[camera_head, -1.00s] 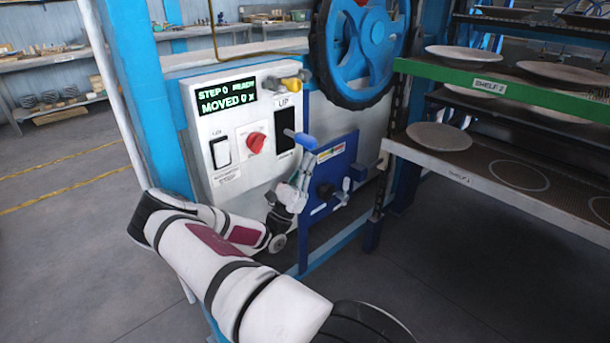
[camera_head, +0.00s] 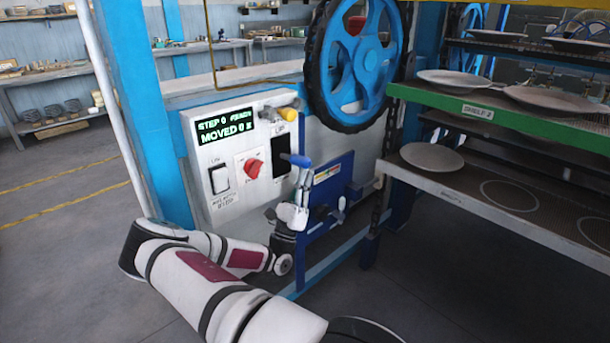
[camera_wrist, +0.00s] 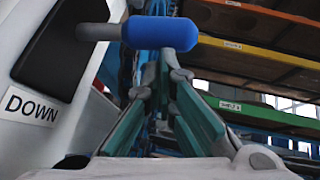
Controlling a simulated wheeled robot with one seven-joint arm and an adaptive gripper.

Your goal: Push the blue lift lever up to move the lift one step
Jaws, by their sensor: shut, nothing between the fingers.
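The blue lift lever (camera_head: 295,160) sticks out from a dark slot (camera_head: 281,150) in the white control panel (camera_head: 232,205). In the wrist view, its blue grip (camera_wrist: 160,32) lies across the top of the picture, on a grey rod from the left. My gripper (camera_head: 303,172) is just below the lever, with its fingers pointing up. In the wrist view, my gripper (camera_wrist: 165,70) has its fingertips together and empty, directly under the grip. I cannot tell whether they touch it. A "DOWN" label (camera_wrist: 30,107) is on the panel beside the slot.
A large blue wheel (camera_head: 357,50) stands above right. Shelves with plates (camera_head: 432,158) are at the right. The floor at the left is clear.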

